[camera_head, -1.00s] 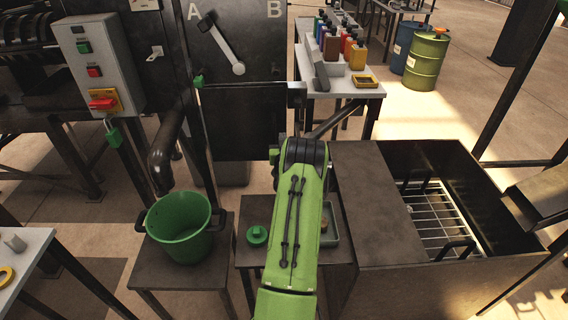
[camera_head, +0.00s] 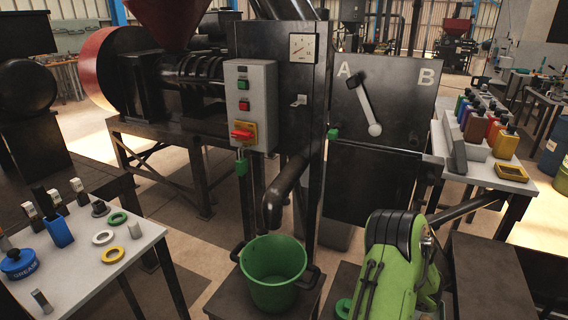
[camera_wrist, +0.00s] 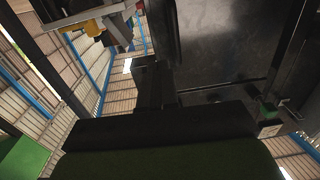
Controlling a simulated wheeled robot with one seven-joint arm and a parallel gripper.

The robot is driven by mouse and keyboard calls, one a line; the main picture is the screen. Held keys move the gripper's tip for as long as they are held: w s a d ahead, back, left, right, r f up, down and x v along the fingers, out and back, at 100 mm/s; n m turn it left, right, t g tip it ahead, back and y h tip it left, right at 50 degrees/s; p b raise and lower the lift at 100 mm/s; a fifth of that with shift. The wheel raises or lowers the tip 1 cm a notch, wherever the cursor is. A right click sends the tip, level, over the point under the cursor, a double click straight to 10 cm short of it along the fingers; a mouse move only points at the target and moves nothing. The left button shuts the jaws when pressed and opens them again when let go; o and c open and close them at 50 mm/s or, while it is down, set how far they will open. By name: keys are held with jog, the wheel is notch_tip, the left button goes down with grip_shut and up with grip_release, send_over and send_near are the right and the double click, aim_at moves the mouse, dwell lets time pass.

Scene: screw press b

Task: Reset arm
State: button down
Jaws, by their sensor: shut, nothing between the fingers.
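My green arm (camera_head: 392,262) is folded at the lower right of the head view, in front of the dark panel with the A and B letters. Its end is hidden from that view. In the wrist view my gripper (camera_wrist: 154,78) shows as a dark shape above a wide black bar. It is shut and empty, and it points toward a dark panel (camera_wrist: 225,45). The lever (camera_head: 366,105) on the A/B panel slants from upper left to lower right, its upper end near A.
A green bucket (camera_head: 272,280) stands on a small table under the dark spout (camera_head: 285,195). A control box (camera_head: 250,105) hangs above it. A table with rings (camera_head: 85,265) is at left, a table with bottles (camera_head: 485,165) at right.

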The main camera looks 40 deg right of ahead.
jog(key=w+a+r+n+t+y, duration=0.2)
jog(key=w+a+r+n+y, duration=0.15)
jog(key=w+a, duration=0.35)
jog(key=w+a+r+n+t+y, duration=0.2)
jog(key=w+a+r+t+y, duration=0.15)
jog(key=w+a, duration=0.45)
jog(key=w+a+r+n+g+y, duration=0.1)
jog(key=a+r+n+y, duration=0.15)
jog(key=a, duration=0.45)
jog(key=w+a+r+n+y, duration=0.1)
jog(key=a+y, duration=0.2)
jog(key=a, duration=0.3)
jog(key=s+a+r+n+g+y, duration=0.15)
jog(key=s+a, duration=0.25)
jog(key=a, duration=0.5)
jog(key=s+a+n+g+y, duration=0.1)
jog(key=s+a+g+y, duration=0.1)
jog(key=s+a, duration=0.45)
jog(key=s+a+f+g, duration=0.1)
jog(key=s+a+g, duration=0.45)
jog(key=s, duration=0.75)
notch_tip(320, 180, up, 14)
jog(key=a+t+p, duration=0.1)
jog(key=p, duration=1.3)
jog(key=shift+s+a+r+n+p, duration=0.2)
jog(key=shift+s+a+n+p, duration=0.05)
jog(key=shift+s+n+p, duration=0.1)
